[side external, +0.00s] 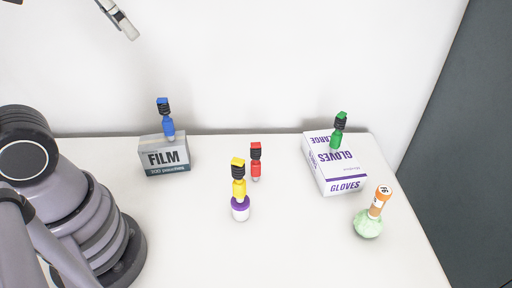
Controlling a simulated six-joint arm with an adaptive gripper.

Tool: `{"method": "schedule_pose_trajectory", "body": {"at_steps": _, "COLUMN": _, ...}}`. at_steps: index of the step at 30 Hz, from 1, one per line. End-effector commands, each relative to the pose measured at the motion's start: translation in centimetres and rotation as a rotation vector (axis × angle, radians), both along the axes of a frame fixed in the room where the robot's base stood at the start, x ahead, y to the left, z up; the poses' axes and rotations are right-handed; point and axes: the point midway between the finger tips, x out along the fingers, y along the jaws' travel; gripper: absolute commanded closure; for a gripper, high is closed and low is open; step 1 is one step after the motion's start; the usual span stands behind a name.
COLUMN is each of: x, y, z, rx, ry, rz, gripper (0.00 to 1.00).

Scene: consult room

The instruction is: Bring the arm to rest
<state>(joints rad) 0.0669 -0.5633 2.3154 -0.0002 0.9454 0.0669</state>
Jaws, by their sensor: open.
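My gripper (122,22) shows only in part at the top left edge of the side external view. It is open, high above the table and apart from everything on it, with nothing seen in it. My arm's base and lower links fill the left side. The rest of the arm is out of the frame.
On the white table (290,250), a blue black-capped bottle (168,126) stands on a FILM box (165,158). A green one (337,139) is on a GLOVES box (345,185).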

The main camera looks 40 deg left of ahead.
Motion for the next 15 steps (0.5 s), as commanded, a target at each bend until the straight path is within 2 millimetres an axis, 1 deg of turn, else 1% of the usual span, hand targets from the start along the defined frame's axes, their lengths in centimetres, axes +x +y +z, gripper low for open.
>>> {"method": "schedule_pose_trajectory", "body": {"at_steps": 1, "x": -1.7, "y": 0.6, "z": -0.9, "rx": -0.010, "ry": -0.018, "rz": 0.043, "gripper": 0.46}}
{"method": "schedule_pose_trajectory", "body": {"at_steps": 3, "x": -3.3, "y": 1.0, "z": -1.9, "rx": -0.021, "ry": -0.033, "rz": 0.085, "gripper": 0.46}}
{"method": "schedule_pose_trajectory", "body": {"at_steps": 6, "x": -4.5, "y": 1.3, "z": -2.9, "rx": -0.030, "ry": -0.045, "rz": 0.119, "gripper": 0.46}}
{"method": "schedule_pose_trajectory", "body": {"at_steps": 9, "x": -4.8, "y": 1.4, "z": -3.2, "rx": -0.032, "ry": -0.048, "rz": 0.130, "gripper": 0.46}}
{"method": "schedule_pose_trajectory", "body": {"at_steps": 15, "x": -4.8, "y": 1.4, "z": -3.2, "rx": -0.033, "ry": -0.047, "rz": 0.129, "gripper": 0.46}}
